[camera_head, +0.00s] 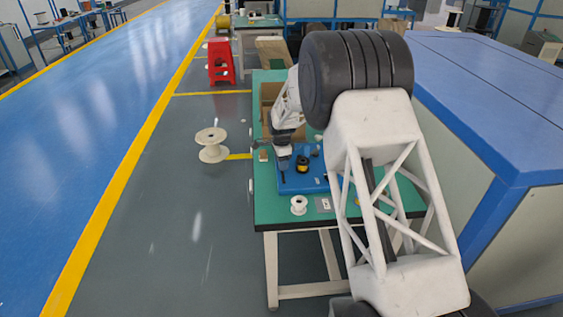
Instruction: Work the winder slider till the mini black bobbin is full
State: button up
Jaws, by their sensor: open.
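A blue winder base (303,183) lies on the green table, with small dark parts standing on it. A small black bobbin (302,165) with a yellow band stands on this base; how full it is cannot be told at this size. The winder slider cannot be made out clearly. My gripper (284,163) points down at the left part of the blue base, left of the black bobbin. It is open, with nothing visibly held. Whether its fingers touch a part of the winder is too small to tell. My arm hides the right side of the base.
The green table (270,213) also carries a small white spool (299,204) at the front and a brown box (268,92) behind. A larger cream spool (212,146) stands on the floor left. A big blue-topped cabinet (500,90) stands close on the right.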

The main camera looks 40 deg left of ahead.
aim_at(284, 183)
grip_shut()
dwell(0.3)
jog(key=shift+s+d+r, duration=0.1)
jog(key=shift+s+d, duration=3.25)
grip_release()
